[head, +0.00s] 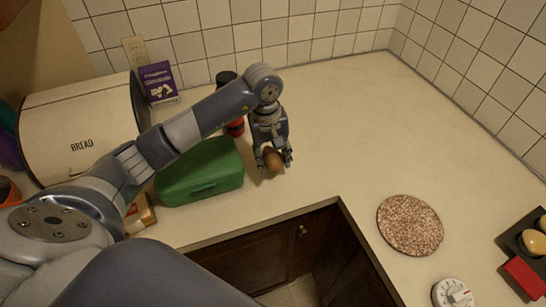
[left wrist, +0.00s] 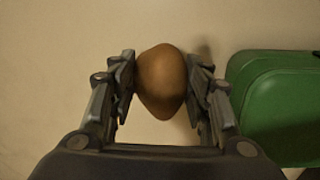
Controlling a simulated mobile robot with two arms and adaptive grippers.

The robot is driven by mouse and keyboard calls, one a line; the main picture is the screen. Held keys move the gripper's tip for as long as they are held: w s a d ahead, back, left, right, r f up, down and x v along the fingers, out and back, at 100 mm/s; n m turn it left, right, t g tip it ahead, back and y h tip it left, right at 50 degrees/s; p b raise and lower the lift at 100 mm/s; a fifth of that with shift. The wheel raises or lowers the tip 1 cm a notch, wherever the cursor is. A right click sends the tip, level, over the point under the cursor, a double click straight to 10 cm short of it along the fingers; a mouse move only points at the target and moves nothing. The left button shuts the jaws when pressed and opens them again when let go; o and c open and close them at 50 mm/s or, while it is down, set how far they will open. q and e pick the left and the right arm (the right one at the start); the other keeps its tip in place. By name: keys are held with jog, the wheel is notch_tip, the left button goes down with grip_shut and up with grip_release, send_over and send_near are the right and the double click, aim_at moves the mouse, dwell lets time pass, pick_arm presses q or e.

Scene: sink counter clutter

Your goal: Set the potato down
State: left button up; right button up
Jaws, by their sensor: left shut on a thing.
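The brown potato (head: 272,162) is between the fingers of my left gripper (head: 273,159), just right of the green box in the head view. In the left wrist view the potato (left wrist: 161,81) sits between both fingertips of my left gripper (left wrist: 160,84), which is shut on it. The counter (head: 330,130) lies below the potato. A small shadow shows beside it in the wrist view; I cannot tell whether it touches the counter. My right gripper is not in view.
The green box (head: 200,172) stands close to my left gripper. A bread bin (head: 80,125) and purple box (head: 158,82) are at the back left. A speckled round board (head: 410,225), a white timer (head: 453,293) and a dark tray (head: 513,238) are at right.

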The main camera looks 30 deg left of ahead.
aim_at(273, 163)
pick_arm(q)
jog(key=shift+w+a, duration=0.25)
jog(key=shift+w, duration=0.2)
notch_tip(273, 163, down, 3)
jog(key=shift+w+r+p, duration=0.1)
jog(key=shift+p, duration=1.05)
jog(key=shift+a+f, duration=0.1)
jog(key=shift+f, duration=0.35)
jog(key=shift+f, duration=0.15)
jog(key=o, duration=1.2)
